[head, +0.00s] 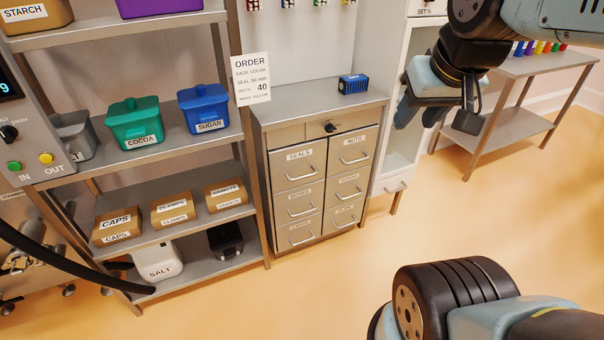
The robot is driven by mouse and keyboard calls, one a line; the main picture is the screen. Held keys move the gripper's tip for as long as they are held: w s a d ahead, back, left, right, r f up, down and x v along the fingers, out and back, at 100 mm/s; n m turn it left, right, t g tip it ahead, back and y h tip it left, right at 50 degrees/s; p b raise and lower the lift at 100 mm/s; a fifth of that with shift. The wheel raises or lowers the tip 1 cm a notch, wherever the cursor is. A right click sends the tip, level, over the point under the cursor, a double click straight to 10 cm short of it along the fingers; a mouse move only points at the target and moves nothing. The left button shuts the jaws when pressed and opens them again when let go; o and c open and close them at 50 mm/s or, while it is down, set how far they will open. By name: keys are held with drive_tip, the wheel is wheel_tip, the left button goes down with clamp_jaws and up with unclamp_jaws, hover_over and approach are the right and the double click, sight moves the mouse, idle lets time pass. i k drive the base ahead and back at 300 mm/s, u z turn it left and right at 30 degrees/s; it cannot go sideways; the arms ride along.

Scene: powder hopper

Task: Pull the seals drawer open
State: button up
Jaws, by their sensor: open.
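The seals drawer (296,166) is the top left front in a grey metal cabinet, with a white label reading SEALS and a curved bar handle (300,175). It looks shut, flush with the fronts around it. My gripper (436,117) hangs at the upper right, to the right of the cabinet and in front of a white shelf unit. Its two fingers are apart and nothing shows between them. It is clear of the drawer handle.
A nuts drawer (352,149) sits right of the seals drawer, with several more drawers below. A shelf rack (175,135) with bins stands left. The orange floor (310,285) in front is clear.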

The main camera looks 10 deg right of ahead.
sight(300, 164)
drive_tip(key=k, duration=1)
drive_tip(key=u, duration=0.65)
drive_tip(key=i, duration=1.4)
drive_tip(key=z, duration=0.65)
